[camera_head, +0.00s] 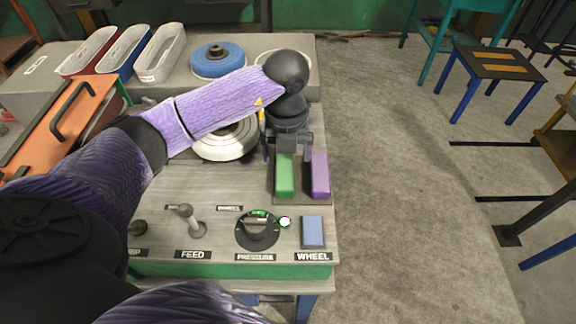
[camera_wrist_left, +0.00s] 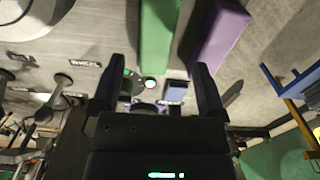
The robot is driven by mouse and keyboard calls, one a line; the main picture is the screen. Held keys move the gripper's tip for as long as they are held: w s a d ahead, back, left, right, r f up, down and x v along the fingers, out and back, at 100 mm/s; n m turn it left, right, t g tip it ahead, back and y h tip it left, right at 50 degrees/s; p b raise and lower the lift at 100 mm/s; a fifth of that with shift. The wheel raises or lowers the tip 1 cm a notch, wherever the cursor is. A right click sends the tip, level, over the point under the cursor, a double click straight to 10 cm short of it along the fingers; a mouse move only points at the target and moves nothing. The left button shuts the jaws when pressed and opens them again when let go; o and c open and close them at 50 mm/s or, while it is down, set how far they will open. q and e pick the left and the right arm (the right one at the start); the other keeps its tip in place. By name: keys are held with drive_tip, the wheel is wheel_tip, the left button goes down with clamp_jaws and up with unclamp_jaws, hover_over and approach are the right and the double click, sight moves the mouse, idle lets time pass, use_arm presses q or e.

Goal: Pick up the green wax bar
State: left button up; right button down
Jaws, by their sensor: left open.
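The green wax bar (camera_head: 284,176) lies lengthwise on a tray at the right side of the machine top, left of a purple bar (camera_head: 320,175). My left gripper (camera_head: 287,150) is over the far end of the green bar and partly hides it. In the left wrist view the green bar (camera_wrist_left: 156,40) shows ahead of my open left fingers (camera_wrist_left: 159,62), roughly in line with the gap between them. The gap is empty, and I cannot tell whether a finger touches the bar. My right gripper is out of view.
The purple bar stands close beside the green one. A white wheel (camera_head: 225,146) is to the left. A pressure knob (camera_head: 257,231), a feed lever (camera_head: 190,218) and a blue pad (camera_head: 312,231) are nearer. Open floor (camera_head: 400,200) lies right of the machine.

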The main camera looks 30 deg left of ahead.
sight(285, 170)
use_arm(q)
wheel_tip(285, 170, down, 6)
drive_tip(key=shift+s+a+r, duration=0.15)
drive_tip(key=shift+r, duration=0.1)
